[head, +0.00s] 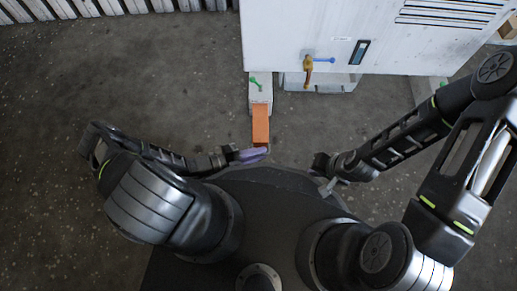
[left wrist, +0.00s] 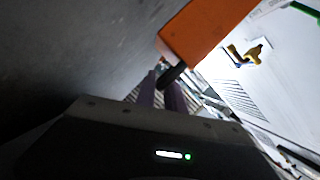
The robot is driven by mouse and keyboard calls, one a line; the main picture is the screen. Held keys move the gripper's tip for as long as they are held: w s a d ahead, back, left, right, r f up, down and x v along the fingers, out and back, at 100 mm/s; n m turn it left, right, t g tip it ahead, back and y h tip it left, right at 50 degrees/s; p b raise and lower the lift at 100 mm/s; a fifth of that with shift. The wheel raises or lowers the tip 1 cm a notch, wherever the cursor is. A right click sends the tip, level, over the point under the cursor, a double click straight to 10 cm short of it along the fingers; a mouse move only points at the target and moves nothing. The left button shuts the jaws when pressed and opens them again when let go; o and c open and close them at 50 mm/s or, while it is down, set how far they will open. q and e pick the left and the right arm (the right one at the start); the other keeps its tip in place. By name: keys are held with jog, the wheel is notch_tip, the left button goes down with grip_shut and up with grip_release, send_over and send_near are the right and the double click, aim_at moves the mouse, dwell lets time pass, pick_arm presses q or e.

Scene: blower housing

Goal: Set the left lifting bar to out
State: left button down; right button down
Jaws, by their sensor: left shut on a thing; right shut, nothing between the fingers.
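The left lifting bar (head: 261,123) is an orange bar that sticks out from a pale sleeve (head: 260,93) below the white blower housing (head: 350,35). In the left wrist view its orange end (left wrist: 205,30) carries a short dark grip (left wrist: 172,77). My left gripper (head: 253,154) is at the bar's near end, and its purple fingers (left wrist: 162,95) are shut on the dark grip. The fingers partly hide the grip. My right gripper (head: 328,187) is shut and empty, apart from the bar, to its right and nearer my base.
A green lever (head: 255,82) sits on top of the sleeve. A yellow handle with a blue end (head: 308,67) and a dark slot panel (head: 360,52) are on the housing. A slatted pale structure (head: 90,8) runs along the back left. The floor (head: 150,70) to the left is clear.

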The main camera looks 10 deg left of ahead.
pick_arm(q)
jog(key=shift+s+f, duration=0.3)
jog(key=shift+s, duration=0.1)
jog(key=c, duration=1.6)
grip_release()
jog(key=shift+c, duration=0.2)
jog(key=shift+o, duration=0.8)
jog(key=shift+w+r, duration=0.1)
jog(key=shift+a+r, duration=0.1)
jog(key=p+v, duration=0.1)
jog(key=v, duration=0.6)
jog(key=shift+a+p, duration=0.25)
jog(key=shift+p, duration=0.1)
jog(key=shift+r, duration=0.15)
